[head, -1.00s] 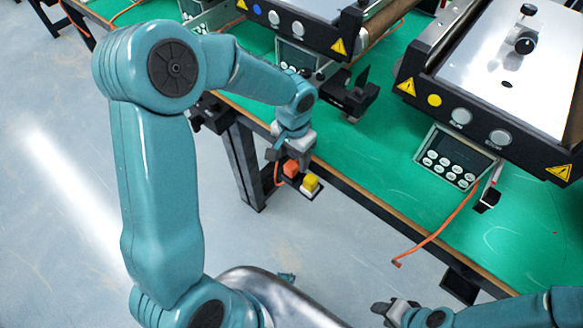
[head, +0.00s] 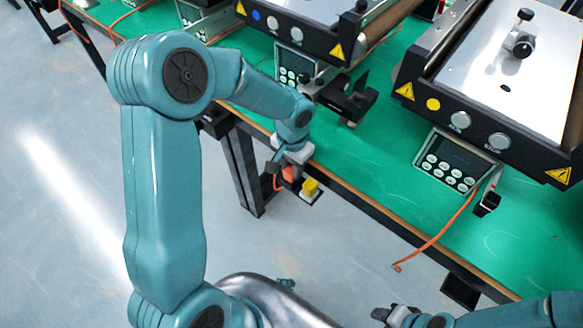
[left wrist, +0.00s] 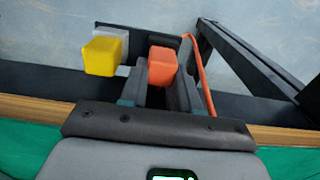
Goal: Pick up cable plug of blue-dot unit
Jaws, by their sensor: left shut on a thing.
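The blue-dot unit (head: 325,30) is the conveyor at the top of the head view, with a blue dot (head: 257,16) on its front. My left gripper (head: 281,172) is at the table's front edge, shut on an orange plug (head: 289,173). In the left wrist view, the orange plug (left wrist: 163,64) shows between the fingers (left wrist: 163,88), with an orange cable (left wrist: 197,65) close by. Whether it is free of its support is hard to tell. The tip of my right gripper (head: 383,312) shows at the bottom; its jaws are unclear.
A yellow block (head: 310,186) on a pale base sits right beside the orange plug. The floor (head: 70,200) at left is clear.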

